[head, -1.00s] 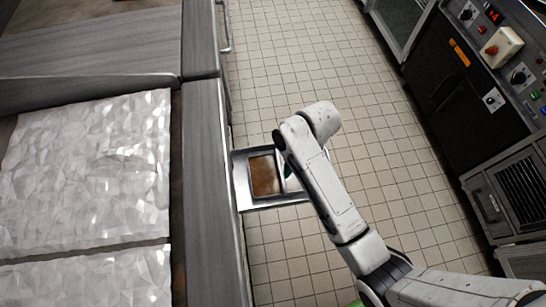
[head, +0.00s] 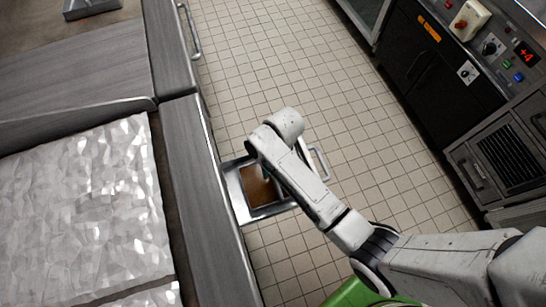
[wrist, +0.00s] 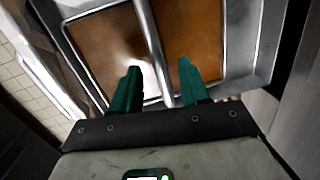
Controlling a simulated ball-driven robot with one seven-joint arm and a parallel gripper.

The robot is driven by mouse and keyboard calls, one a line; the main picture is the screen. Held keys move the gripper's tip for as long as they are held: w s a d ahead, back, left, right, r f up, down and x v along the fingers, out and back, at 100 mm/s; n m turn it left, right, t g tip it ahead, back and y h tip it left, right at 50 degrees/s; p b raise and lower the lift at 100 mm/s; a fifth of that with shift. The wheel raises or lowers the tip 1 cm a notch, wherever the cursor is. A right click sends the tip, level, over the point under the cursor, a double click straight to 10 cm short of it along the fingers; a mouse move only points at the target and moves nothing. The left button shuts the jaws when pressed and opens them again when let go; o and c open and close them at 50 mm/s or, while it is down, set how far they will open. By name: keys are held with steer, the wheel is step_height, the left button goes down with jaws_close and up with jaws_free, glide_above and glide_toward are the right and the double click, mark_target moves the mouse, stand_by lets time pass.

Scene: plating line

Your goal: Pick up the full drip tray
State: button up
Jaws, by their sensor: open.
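The full drip tray (head: 262,209) is a metal pan of brown liquid, sitting in a pulled-out metal drawer (head: 235,196) that juts from the counter side. In the wrist view the tray (wrist: 82,12) fills the upper middle, with a bright glint on the liquid. A metal bar (wrist: 151,50) crosses over the tray. My gripper (wrist: 158,82) is open above the tray, its two green fingers on either side of the bar's near part. I cannot tell whether they touch it. In the head view my arm hides the fingers and part of the tray.
A counter (head: 190,170) with a crumpled foil-like surface (head: 75,205) stands on the left. A drawer handle (head: 319,164) shows right of my wrist. Dark appliances with controls (head: 470,70) stand on the right. Tiled floor (head: 290,60) between them is clear.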

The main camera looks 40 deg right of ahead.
mark_target(260, 193)
steer(key=shift+s+a+f, duration=0.15)
steer(key=shift+f, duration=0.85)
steer(key=shift+s+a+f, duration=0.1)
steer(key=shift+a+f, duration=0.05)
steer(key=shift+f, duration=0.8)
steer(key=shift+c, duration=0.3)
jaws_close()
